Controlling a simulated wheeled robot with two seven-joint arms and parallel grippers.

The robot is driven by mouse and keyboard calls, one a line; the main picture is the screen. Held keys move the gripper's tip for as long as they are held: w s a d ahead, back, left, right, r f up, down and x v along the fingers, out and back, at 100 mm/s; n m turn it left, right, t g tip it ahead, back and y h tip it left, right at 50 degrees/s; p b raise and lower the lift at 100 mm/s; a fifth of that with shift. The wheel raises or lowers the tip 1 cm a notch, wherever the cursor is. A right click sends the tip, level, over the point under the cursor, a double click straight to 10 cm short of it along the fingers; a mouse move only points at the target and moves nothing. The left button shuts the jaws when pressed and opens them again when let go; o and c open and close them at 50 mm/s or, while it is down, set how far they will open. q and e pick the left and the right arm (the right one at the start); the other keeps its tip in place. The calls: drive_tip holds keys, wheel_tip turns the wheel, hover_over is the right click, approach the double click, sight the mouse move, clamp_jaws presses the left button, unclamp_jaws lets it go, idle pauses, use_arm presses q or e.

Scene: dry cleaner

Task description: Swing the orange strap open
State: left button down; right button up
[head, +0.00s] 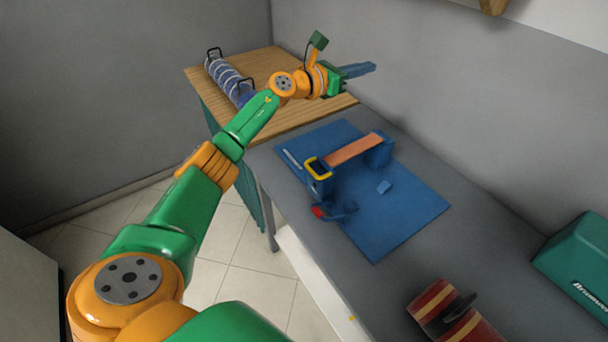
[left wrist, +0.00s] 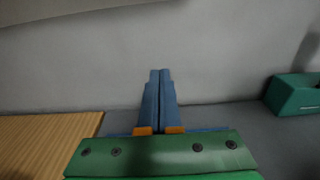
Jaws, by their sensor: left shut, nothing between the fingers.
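The orange strap (head: 355,149) spans flat between two blue blocks on a blue base plate (head: 411,212). A yellow frame with a dark centre (head: 318,167) is at its left end. Below that, a blue lever with a red tip (head: 319,212) sticks out at the plate's left edge. My left gripper (head: 373,67) is above the back of the table near the wall, beyond the strap and apart from it. Its blue fingers are together and empty, which also shows in the left wrist view (left wrist: 160,72). The strap cannot be made out in the left wrist view.
A wooden tabletop (head: 290,62) with a blue wire-wrapped roll (head: 230,78) is at the back left. A red striped cylinder (head: 452,312) and a green case (head: 578,262) stand on the grey table at the right front. The wall runs close behind.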

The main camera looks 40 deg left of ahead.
use_arm(q)
drive_tip(key=shift+w, duration=0.1)
wheel_tip(320, 180, down, 5)
drive_tip(key=s+b, duration=0.1)
drive_tip(key=b, duration=0.4)
drive_tip(key=b+v, duration=0.2)
drive_tip(key=v, duration=0.7)
drive_tip(key=shift+s+a+f, duration=0.15)
drive_tip(key=shift+s+a, duration=0.05)
drive_tip(key=shift+s, duration=0.1)
